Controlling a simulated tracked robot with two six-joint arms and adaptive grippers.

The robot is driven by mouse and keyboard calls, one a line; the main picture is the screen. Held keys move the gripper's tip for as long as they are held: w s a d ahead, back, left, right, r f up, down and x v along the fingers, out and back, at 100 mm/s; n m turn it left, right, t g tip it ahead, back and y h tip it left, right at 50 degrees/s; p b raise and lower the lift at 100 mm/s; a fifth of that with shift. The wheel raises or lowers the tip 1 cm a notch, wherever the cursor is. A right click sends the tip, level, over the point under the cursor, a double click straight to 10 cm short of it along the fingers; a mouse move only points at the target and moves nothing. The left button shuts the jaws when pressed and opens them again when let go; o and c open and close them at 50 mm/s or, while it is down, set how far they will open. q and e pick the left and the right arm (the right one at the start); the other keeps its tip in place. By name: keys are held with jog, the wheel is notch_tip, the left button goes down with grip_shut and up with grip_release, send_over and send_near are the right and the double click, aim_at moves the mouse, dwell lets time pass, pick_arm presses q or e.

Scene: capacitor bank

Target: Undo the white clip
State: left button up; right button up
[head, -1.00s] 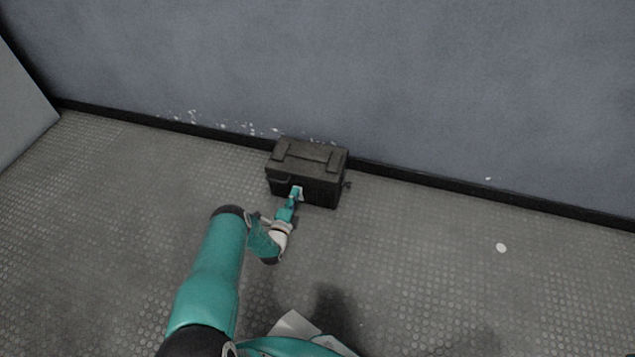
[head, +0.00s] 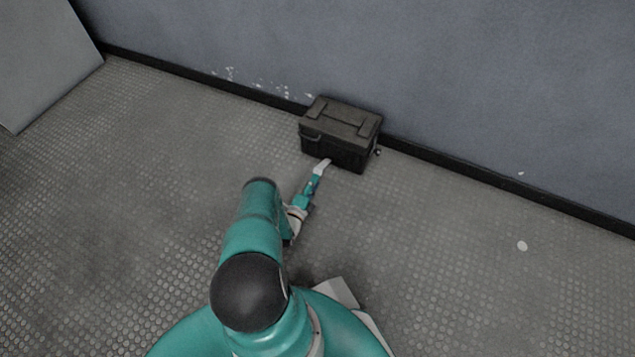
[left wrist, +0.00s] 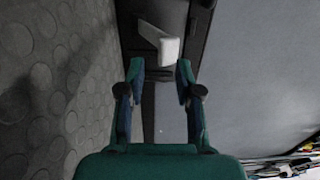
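A dark lidded box (head: 340,128) sits on the floor against the wall. Its white clip (head: 323,165) is at the lower front; in the left wrist view the clip (left wrist: 168,50) juts out from the dark box (left wrist: 128,42) as a pale angled piece. My left gripper (head: 314,180) is just in front of the box at the clip. In the left wrist view the left gripper (left wrist: 160,76) is open, with a clear gap between its fingers. The clip lies beyond the fingertips, and nothing is between them. My right gripper is in neither view.
The textured grey floor (head: 150,180) is clear on both sides of the box. The blue-grey wall (head: 450,70) with a black skirting stands right behind it. A pale panel (head: 45,60) stands at the upper left.

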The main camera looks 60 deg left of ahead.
pick_arm(q)
jog(key=shift+r, duration=0.15)
jog(key=shift+s, duration=0.15)
jog(key=v, duration=1.1)
jog(key=shift+s+d, duration=0.25)
jog(key=shift+s, duration=0.05)
